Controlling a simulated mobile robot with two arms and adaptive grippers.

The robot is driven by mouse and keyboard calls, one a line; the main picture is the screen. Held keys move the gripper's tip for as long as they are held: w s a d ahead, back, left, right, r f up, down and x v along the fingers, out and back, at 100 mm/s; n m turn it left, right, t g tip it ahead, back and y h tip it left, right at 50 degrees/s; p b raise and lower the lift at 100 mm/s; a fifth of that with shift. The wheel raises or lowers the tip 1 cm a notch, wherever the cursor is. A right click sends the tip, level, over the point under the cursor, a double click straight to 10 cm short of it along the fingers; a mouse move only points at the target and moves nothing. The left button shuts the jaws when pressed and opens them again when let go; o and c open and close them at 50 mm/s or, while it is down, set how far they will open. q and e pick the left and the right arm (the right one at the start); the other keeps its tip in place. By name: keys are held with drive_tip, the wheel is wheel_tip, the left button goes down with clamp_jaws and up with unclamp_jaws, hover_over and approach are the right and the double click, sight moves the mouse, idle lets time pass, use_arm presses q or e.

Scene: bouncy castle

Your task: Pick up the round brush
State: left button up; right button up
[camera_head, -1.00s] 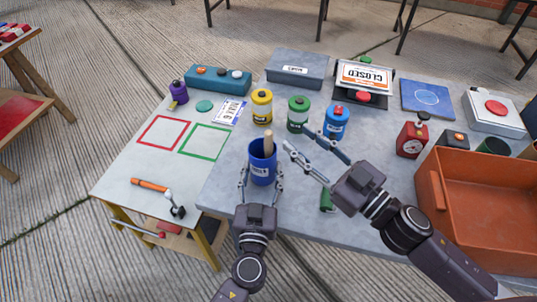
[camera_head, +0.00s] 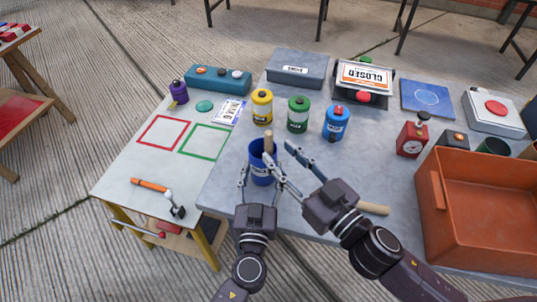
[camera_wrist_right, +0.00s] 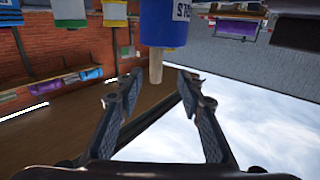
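A blue cup (camera_head: 257,163) with a white label stands upright near the table's front left edge. A wooden handle (camera_head: 268,142) sticks up out of it; whatever is on its lower end is hidden inside. The cup (camera_wrist_right: 163,22) and handle (camera_wrist_right: 156,68) appear upside down in the right wrist view. My left gripper (camera_head: 261,178) has its fingers against both sides of the cup. My right gripper (camera_head: 279,151) is open and empty just right of the handle. In the wrist view the handle's end points between its fingers (camera_wrist_right: 156,85). Another wooden handle (camera_head: 373,208) lies on the table, partly behind my right gripper.
Yellow (camera_head: 262,107), green (camera_head: 298,115) and blue (camera_head: 336,123) cans stand behind the cup. An orange bin (camera_head: 478,205) is at the right. A hammer (camera_head: 160,190) lies on the left table.

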sight(271, 143)
drive_tip(key=shift+w+d+x, duration=0.1)
drive_tip(key=shift+d+x, duration=0.05)
drive_tip(key=shift+x, duration=1.45)
drive_tip(key=shift+w+d+x, duration=0.15)
drive_tip(key=shift+d+x, duration=0.05)
drive_tip(key=shift+x, duration=1.4)
drive_tip(key=shift+f, duration=0.1)
drive_tip(key=shift+c, duration=0.5)
clamp_jaws()
